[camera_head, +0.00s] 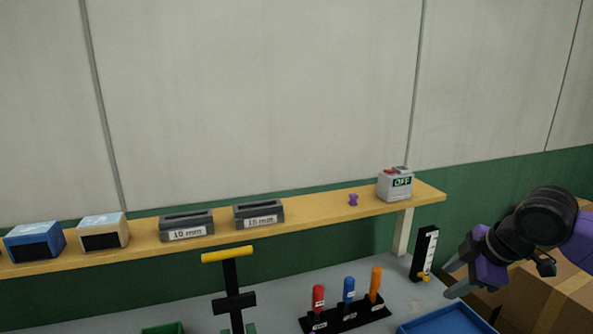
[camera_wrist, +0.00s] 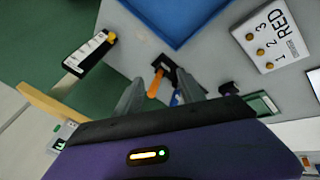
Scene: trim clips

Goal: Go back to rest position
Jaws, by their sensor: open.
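My gripper (camera_head: 455,281) is at the right of the head view, in the air to the right of the black gauge block and above the blue tray's right side. Its jaws are open, with nothing seen between them in the head view. In the wrist view my gripper's two fingers (camera_wrist: 160,98) stand apart at the centre, with the orange-handled tool (camera_wrist: 155,84) seen beyond them in the background. My purple and black wrist shows at the right edge of the head view.
A blue tray (camera_head: 448,320), a black rack (camera_head: 345,317) with red, blue and orange handles, and a black gauge block (camera_head: 424,254) are on the grey table. A wooden shelf (camera_head: 330,203) bears labelled blocks and a grey OFF box (camera_head: 395,184). Cardboard boxes (camera_head: 545,300) stand right.

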